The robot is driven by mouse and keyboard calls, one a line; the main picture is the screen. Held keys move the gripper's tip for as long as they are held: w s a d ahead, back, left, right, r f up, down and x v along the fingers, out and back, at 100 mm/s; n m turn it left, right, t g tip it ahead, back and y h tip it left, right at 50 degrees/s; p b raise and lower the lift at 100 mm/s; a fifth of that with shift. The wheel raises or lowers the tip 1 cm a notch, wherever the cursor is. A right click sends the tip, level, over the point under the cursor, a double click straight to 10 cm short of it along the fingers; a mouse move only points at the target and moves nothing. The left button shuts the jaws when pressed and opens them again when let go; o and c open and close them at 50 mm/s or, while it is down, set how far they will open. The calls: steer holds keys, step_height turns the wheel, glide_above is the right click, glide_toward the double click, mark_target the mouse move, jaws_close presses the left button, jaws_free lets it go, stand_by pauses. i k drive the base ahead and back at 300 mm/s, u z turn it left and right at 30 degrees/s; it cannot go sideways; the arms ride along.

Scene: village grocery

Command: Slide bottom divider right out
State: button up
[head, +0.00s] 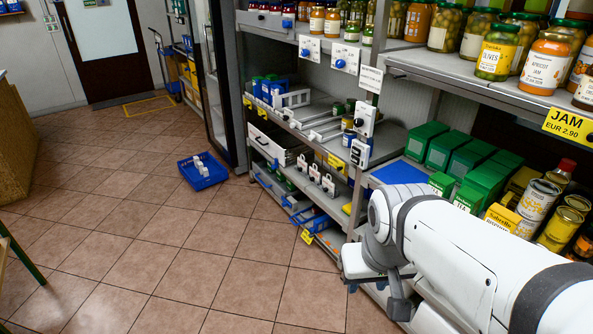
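Several white upright dividers with dark knobs stand in a row at the front of a low shelf in the middle of the head view; the rightmost divider (328,185) is the nearest of them. Below it is the bottom shelf (322,225), with blue parts along its front; I cannot make out a separate divider there. My arm reaches in from the lower right. Its end, with grey parts that look like my gripper (376,291), is in front of the shelf's right side, apart from the dividers. Whether it is open or shut is unclear.
A blue crate (203,178) with white items lies on the tiled floor left of the shelves. Jars (494,52) fill the upper shelf. Green boxes (452,150) and cans (539,199) stand behind my arm. The floor (150,240) in front is mostly clear.

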mark_target(325, 221)
steer(key=i, duration=2.3)
steer(key=u, duration=0.35)
